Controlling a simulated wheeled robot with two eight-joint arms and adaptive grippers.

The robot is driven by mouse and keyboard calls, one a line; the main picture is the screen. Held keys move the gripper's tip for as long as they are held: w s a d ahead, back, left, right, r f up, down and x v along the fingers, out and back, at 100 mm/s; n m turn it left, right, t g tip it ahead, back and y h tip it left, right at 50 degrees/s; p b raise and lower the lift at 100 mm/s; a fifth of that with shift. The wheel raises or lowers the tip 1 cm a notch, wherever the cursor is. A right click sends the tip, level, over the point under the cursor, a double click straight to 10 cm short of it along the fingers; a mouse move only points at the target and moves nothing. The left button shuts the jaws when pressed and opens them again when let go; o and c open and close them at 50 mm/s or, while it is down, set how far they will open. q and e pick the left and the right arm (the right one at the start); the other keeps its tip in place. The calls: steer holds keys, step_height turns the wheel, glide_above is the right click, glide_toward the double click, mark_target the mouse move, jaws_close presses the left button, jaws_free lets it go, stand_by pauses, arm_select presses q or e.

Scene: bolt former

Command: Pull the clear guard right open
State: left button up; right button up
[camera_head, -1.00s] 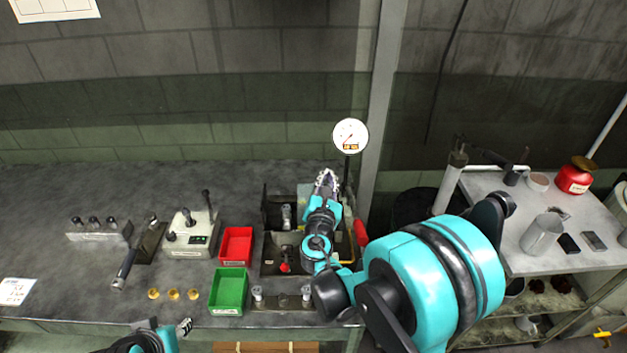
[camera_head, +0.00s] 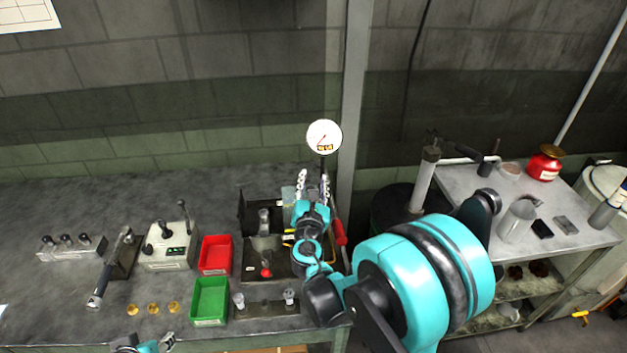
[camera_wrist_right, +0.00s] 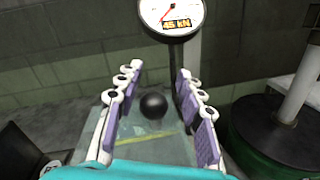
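The clear guard (camera_wrist_right: 130,148) is a see-through panel with a yellow stripe and a round black knob (camera_wrist_right: 153,106) in the right wrist view. In the head view a pale patch of the guard (camera_head: 288,196) shows just left of my right gripper; the arm hides much of the rest. My right gripper (camera_head: 313,182) is open over the back of the dark machine. In the wrist view its purple-padded fingers (camera_wrist_right: 158,103) stand on either side of the knob, with visible gaps. My left gripper (camera_head: 166,344) is at the bottom edge, mostly cut off.
A round pressure gauge (camera_head: 324,137) stands right behind the right gripper. A red handle (camera_head: 340,231) is at the machine's right side. Red (camera_head: 215,256) and green (camera_head: 209,301) bins and a control box (camera_head: 169,247) lie left.

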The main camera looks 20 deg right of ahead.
steer(key=v, duration=1.1)
steer(key=shift+s, duration=0.15)
